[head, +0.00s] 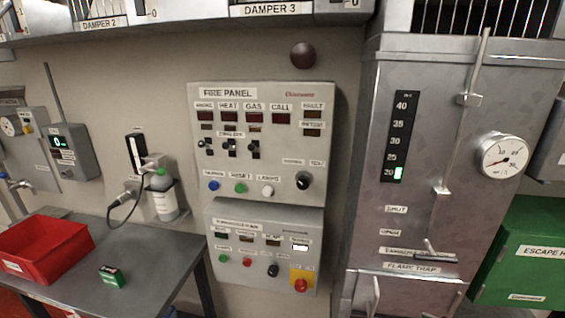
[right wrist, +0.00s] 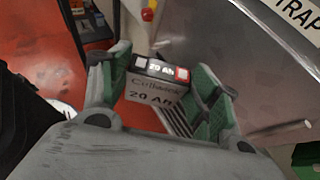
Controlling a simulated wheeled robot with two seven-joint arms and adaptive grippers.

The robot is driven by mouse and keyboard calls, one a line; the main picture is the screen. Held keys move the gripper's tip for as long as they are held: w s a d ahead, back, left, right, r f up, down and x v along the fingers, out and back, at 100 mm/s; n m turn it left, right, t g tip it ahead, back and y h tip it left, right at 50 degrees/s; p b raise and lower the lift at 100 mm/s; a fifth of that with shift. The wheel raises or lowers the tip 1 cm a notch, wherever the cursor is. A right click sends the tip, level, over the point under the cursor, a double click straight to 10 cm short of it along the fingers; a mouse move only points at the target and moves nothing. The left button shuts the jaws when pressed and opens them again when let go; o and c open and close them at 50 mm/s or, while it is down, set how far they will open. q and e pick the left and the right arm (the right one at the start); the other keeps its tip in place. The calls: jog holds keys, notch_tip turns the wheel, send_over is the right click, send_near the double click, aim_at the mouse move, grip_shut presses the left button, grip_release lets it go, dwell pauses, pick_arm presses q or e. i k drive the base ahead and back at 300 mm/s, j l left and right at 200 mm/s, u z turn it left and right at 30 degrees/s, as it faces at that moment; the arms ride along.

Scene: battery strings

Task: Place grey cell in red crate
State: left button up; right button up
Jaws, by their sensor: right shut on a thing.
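The grey cell (right wrist: 150,88), marked "20 Ah", has a dark top face with a red patch at one end. It shows in the right wrist view between the green-padded fingers of my right gripper (right wrist: 157,80), which is shut on it. Part of the cell's lower body is hidden by the gripper. The red crate (head: 22,262) stands on the left end of the metal bench in the head view. Its inside looks empty as far as it shows. Neither gripper is in the head view, so the held cell's distance from the crate cannot be told.
A small green cell (head: 112,277) with a dark top stands on the bench (head: 150,258), right of the crate. A bottle (head: 163,195) and a corded handheld device (head: 137,150) are at the wall behind. A tall metal cabinet (head: 425,110) stands right. Bare bench surrounds the green cell.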

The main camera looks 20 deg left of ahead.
aim_at(37, 253)
jog(key=k+j+u, duration=0.2)
jog(key=j, duration=0.3)
jog(key=j+u, duration=0.2)
jog(key=j, duration=0.3)
jog(key=i+j+u, duration=0.1)
jog(key=j, duration=0.25)
jog(key=i+j+u, duration=0.1)
jog(key=j, duration=0.2)
jog(key=i+j+u, duration=0.1)
jog(key=j, duration=0.25)
jog(key=i+j+u, duration=0.1)
jog(key=j, duration=0.25)
jog(key=i+j, duration=0.3)
jog(key=i+u, duration=0.05)
